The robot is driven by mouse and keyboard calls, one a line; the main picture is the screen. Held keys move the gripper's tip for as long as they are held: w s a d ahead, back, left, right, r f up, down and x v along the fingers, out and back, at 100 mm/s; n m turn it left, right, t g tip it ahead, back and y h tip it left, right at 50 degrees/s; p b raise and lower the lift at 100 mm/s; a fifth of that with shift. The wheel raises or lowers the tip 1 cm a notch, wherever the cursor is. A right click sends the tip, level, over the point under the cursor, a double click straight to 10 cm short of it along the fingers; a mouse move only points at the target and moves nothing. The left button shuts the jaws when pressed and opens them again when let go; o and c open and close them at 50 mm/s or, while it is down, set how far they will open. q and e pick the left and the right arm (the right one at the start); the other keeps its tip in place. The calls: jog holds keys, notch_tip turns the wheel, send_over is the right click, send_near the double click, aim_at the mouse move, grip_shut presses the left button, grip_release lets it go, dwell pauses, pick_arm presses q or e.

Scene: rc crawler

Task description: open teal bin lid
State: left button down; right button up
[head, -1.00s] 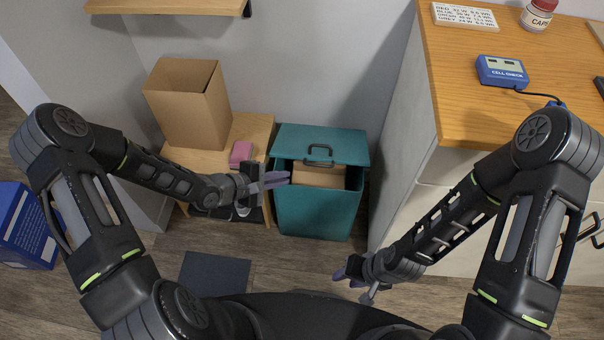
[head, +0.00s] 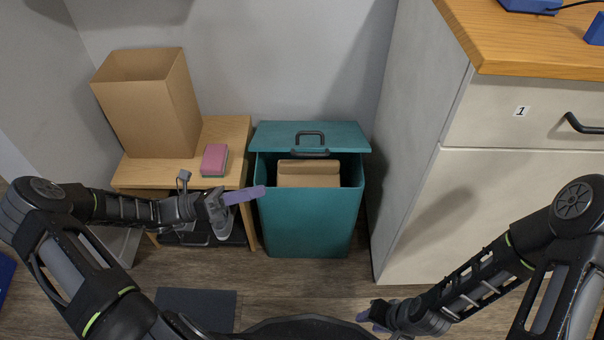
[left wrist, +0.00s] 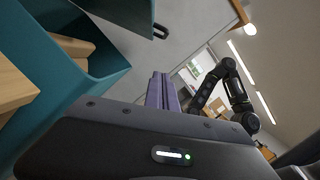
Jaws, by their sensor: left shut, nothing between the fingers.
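The teal bin (head: 310,222) stands on the floor in the middle of the head view. Its teal lid (head: 275,135) is at the back of the opening, with a black handle (head: 310,134), and the front of the opening is uncovered. A brown cardboard piece (head: 310,174) shows inside. My left gripper (head: 258,193) is shut and empty, in front of the bin's upper left side; I cannot tell if it touches. In the left wrist view its purple fingers (left wrist: 161,92) lie together, with the bin (left wrist: 85,88) at left. My right gripper (head: 371,317) is low, in front of the bin; its jaw opening is unclear.
A small wooden table (head: 232,140) left of the bin holds an open cardboard box (head: 150,110) and a pink sponge (head: 214,160). A pale drawer cabinet (head: 450,190) with a wooden top stands close on the right. A dark mat (head: 200,305) lies on the floor.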

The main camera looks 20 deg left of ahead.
pick_arm(q)
jog(key=shift+d+r, duration=0.1)
jog(key=w+d+r+b, duration=0.4)
jog(key=w+d+r, duration=0.1)
jog(key=d, duration=0.3)
jog(key=shift+w+d, duration=0.15)
jog(key=shift+w, duration=0.4)
dwell(0.3)
